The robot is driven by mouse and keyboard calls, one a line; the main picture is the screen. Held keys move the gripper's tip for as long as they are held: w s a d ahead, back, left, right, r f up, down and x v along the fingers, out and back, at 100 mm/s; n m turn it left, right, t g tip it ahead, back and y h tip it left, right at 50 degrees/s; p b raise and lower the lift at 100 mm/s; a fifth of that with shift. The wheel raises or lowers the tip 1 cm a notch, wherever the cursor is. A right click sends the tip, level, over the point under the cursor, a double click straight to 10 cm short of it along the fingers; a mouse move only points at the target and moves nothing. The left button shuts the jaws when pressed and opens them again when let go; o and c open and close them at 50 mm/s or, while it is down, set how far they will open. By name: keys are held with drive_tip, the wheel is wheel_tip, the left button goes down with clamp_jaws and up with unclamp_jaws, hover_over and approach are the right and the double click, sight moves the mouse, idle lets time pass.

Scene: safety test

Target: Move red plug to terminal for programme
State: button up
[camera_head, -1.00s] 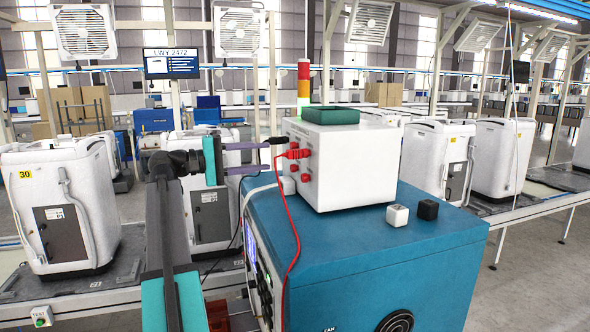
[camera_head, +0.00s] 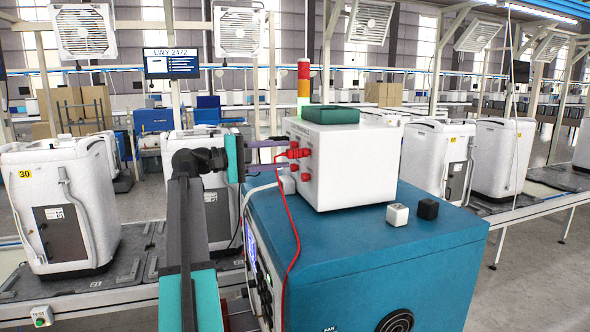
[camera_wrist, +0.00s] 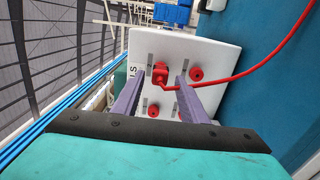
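The red plug (camera_head: 294,153) sits in the front face of the white box (camera_head: 350,165), and its red cable hangs down in front. In the wrist view the red plug (camera_wrist: 160,75) lies between the fingertips of my gripper (camera_wrist: 160,78). The fingers are apart, with a visible gap on each side of the plug. In the head view my gripper (camera_head: 285,156) reaches the box face from the left. A red terminal (camera_wrist: 196,74) is right of the plug, and another (camera_wrist: 153,110) is below it. Labels are too small to read.
The box stands on a blue cabinet (camera_head: 400,240). A green block (camera_head: 330,115) lies on the box. A white cube (camera_head: 397,215) and a black cube (camera_head: 428,209) sit right of it. The red cable (camera_wrist: 265,62) runs right in the wrist view.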

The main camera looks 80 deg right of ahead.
sight(289, 158)
drive_tip(key=shift+x, duration=1.7)
clamp_jaws()
drive_tip(key=shift+w, duration=0.2)
drive_tip(key=shift+v, duration=0.95)
drive_tip(key=shift+v, duration=1)
drive_tip(key=shift+w+a, duration=0.2)
drive_tip(key=shift+w, duration=0.05)
drive_tip(key=shift+w+a, duration=0.25)
drive_tip(key=shift+w, duration=0.25)
